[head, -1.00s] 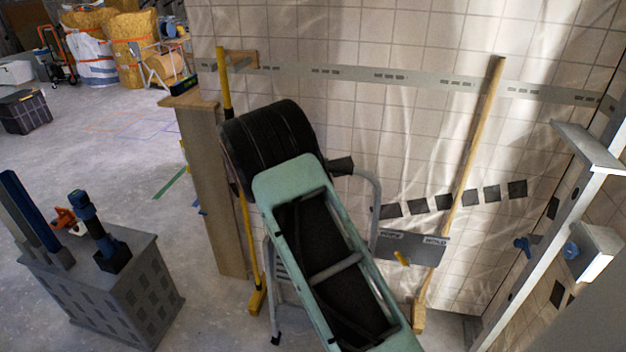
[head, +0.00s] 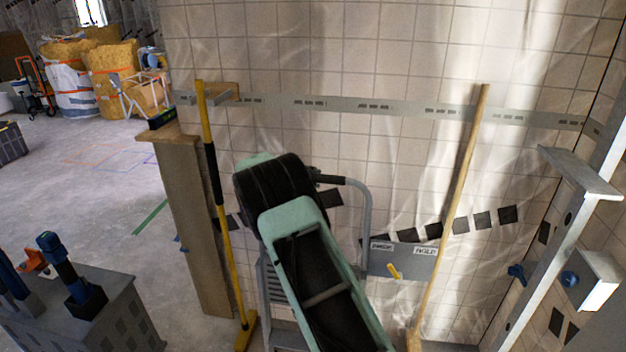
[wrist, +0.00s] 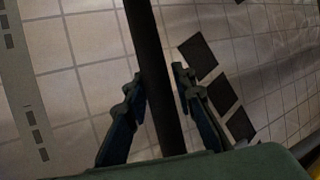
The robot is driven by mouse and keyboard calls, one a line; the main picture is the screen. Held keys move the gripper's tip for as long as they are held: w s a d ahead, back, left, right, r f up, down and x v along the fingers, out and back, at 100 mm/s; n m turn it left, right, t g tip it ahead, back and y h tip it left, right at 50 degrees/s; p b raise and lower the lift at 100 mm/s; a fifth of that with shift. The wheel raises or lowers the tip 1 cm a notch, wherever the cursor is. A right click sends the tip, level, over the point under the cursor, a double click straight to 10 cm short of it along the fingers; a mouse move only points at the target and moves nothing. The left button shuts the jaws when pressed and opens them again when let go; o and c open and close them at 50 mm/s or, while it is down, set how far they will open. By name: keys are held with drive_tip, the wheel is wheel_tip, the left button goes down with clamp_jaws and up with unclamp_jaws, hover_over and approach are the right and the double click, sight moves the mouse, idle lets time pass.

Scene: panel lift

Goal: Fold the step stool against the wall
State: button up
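The step stool (head: 366,215) stands close to the tiled wall, a grey metal frame with a curved top rail. The rail carries a black grip (head: 330,179). My arm covers much of the stool in the head view, so its legs and steps show only in part. In the wrist view, my gripper (wrist: 157,78) has one finger on each side of a dark bar (wrist: 147,40), which looks like the rail's black grip. The fingers are apart, with a narrow gap showing on the right side.
A yellow-handled tool (head: 212,180) leans on the wall left of the stool, a wooden pole (head: 455,205) to its right. A grey plate (head: 402,262) sits low behind the stool. A grey crate (head: 95,315) with tools stands front left. Metal framing (head: 560,235) is at right.

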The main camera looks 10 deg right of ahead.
drive_tip(key=shift+o, duration=1.1)
drive_tip(key=shift+d+r, duration=0.1)
drive_tip(key=shift+r, duration=0.1)
drive_tip(key=v, duration=1.2)
